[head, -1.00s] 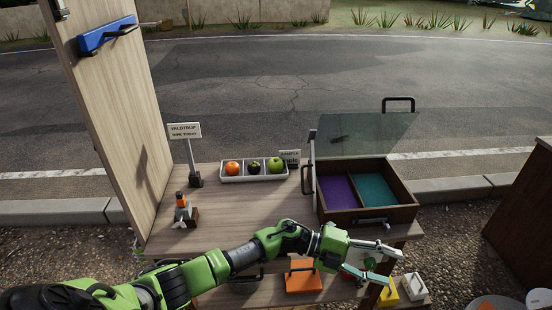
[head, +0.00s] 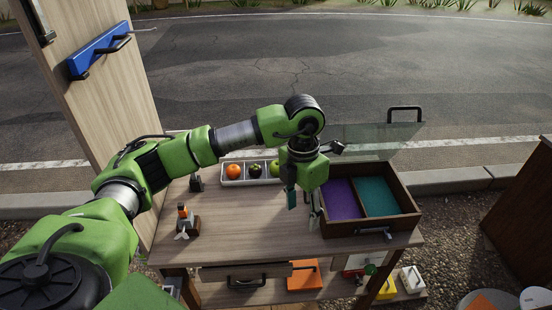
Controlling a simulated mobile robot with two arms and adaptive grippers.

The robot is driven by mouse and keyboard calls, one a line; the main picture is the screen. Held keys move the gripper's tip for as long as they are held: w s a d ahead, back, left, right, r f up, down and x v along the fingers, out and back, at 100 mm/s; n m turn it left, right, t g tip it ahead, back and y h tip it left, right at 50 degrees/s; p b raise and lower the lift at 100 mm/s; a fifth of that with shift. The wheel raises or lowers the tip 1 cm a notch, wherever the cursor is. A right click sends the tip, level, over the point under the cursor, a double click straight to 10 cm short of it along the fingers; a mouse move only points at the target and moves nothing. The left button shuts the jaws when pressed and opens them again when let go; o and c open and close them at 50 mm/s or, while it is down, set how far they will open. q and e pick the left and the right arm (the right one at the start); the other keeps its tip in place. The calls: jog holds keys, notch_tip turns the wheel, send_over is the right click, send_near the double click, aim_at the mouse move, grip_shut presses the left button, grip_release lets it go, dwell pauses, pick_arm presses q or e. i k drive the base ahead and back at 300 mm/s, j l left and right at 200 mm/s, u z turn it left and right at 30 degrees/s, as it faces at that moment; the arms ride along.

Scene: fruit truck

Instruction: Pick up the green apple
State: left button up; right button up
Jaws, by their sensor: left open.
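The green apple (head: 274,168) is in the right compartment of the white tray at the back of the table, partly hidden by my left arm. The white tray (head: 232,182) also holds an orange (head: 233,171) on the left and a dark round fruit (head: 254,170) in the middle. My left gripper (head: 303,208) points down over the table, to the right of the tray and nearer to me, beside the open box. Its fingers are apart, with nothing seen between them. My right gripper is not in view.
An open wooden box (head: 398,222) with a purple and a teal compartment stands at the table's right, its glass lid (head: 375,140) raised. A small orange-topped item (head: 184,216) stands at the left. The table (head: 240,230) is clear in the middle. A tall wooden panel (head: 100,100) rises at left.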

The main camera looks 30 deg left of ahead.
aim_at(274, 167)
jog(key=i+j, duration=1)
jog(key=j, duration=0.1)
